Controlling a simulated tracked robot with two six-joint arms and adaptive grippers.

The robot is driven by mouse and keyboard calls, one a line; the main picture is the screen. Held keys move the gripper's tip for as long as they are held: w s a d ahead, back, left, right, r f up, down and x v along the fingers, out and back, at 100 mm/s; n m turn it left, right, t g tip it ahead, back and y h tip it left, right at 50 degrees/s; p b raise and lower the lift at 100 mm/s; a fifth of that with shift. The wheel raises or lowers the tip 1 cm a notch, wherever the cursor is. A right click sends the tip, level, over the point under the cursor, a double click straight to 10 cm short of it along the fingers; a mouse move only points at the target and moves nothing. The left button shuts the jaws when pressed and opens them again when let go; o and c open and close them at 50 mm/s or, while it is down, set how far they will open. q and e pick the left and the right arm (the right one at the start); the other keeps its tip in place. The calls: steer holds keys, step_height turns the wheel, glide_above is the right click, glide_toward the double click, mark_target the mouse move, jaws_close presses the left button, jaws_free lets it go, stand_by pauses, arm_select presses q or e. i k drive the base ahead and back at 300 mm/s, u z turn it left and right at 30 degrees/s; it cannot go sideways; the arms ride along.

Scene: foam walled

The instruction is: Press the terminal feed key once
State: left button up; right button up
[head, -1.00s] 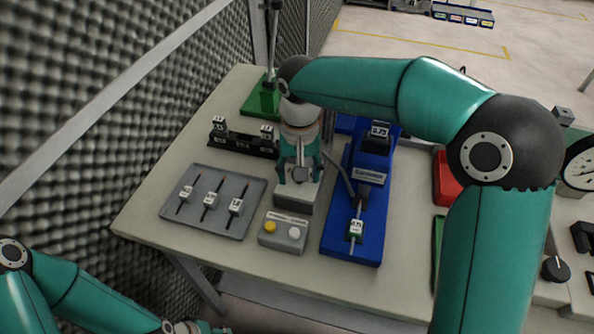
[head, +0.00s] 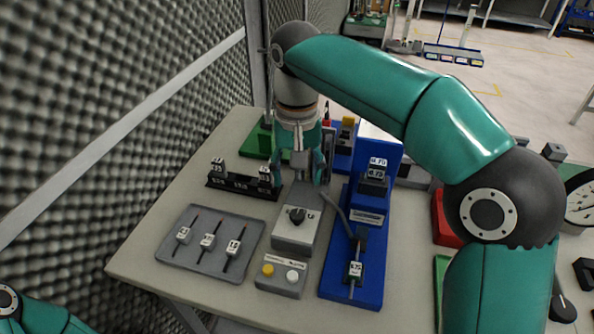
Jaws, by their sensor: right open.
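A grey button box (head: 281,275) with a yellow button (head: 268,270) and a white button (head: 292,275) sits near the bench's front edge. Its label is too small to read, so I cannot tell whether either button is the terminal feed key. Behind it stands a light grey box with a black knob (head: 297,214). My right gripper (head: 301,180) points down, open and empty, above and behind the knob box, apart from the buttons. Part of my left arm shows at the bottom left; its gripper is outside the view.
A blue machine (head: 338,284) with a tagged part stands right of the button box. A grey tray (head: 176,253) holds 3 tagged tools on the left. A black rack (head: 237,187) is behind it. A foam wall borders the left.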

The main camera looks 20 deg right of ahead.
mark_target(269, 270)
steer(key=k, duration=1)
